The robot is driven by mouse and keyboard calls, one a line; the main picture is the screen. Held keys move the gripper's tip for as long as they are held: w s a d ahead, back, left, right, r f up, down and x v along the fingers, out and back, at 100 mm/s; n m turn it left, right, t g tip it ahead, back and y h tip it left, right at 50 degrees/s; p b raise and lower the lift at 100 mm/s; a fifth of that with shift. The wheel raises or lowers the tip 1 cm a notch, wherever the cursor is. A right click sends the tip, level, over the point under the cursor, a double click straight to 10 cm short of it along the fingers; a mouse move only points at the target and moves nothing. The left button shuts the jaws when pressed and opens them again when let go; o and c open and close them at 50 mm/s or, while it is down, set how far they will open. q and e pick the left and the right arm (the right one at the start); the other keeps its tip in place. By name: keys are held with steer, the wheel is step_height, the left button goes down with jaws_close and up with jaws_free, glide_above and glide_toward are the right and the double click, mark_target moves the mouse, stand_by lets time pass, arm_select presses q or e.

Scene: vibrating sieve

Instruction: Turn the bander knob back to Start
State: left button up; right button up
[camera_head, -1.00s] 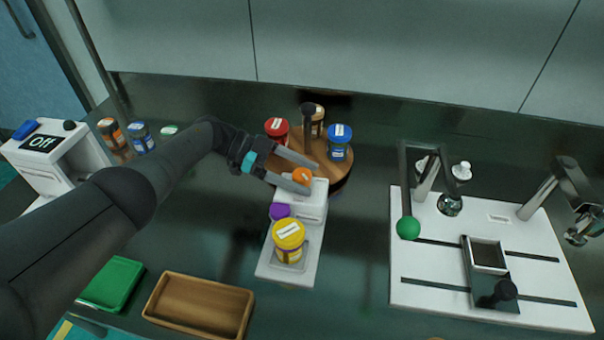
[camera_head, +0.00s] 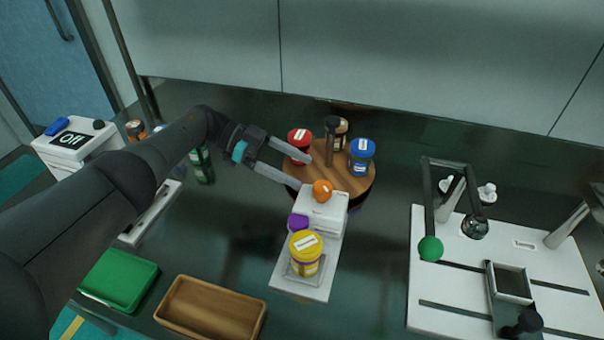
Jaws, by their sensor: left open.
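The orange knob (camera_head: 322,190) sits on top of the white machine (camera_head: 322,210), which I take to be the bander. The mark on the knob is too small to read. A yellow-lidded jar (camera_head: 306,250) stands on the machine's front plate, with a purple part (camera_head: 297,222) behind it. My left gripper (camera_head: 306,173) is open and empty. Its fingertips are just left of and behind the knob, and the knob is not between them. My right gripper is not in view.
A round wooden stand (camera_head: 345,182) with red, blue and dark-bodied jars is close behind the machine. A green tray (camera_head: 118,281) and wooden tray (camera_head: 212,309) lie at front left. A white platform (camera_head: 440,290) with metal fittings is at right.

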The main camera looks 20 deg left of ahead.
arm_select(q)
steer(key=w+d+r+n+t+y+p, duration=0.1)
steer(key=w+d+r+n+t+p, duration=0.3)
steer(key=w+r+t, duration=0.55)
steer(key=w+d+r+n+t+y+p, duration=0.1)
steer(key=w+r+n+t+y, duration=0.1)
steer(key=w+r+n+t, duration=0.75)
steer(key=n+g+y+p, duration=0.55)
steer(key=g+y, duration=0.55)
steer(key=g, duration=0.4)
glide_toward(323, 186)
steer(key=shift+m, duration=0.6)
steer(key=b+x, duration=0.2)
steer(key=x, duration=0.6)
steer(key=shift+f+b, duration=0.4)
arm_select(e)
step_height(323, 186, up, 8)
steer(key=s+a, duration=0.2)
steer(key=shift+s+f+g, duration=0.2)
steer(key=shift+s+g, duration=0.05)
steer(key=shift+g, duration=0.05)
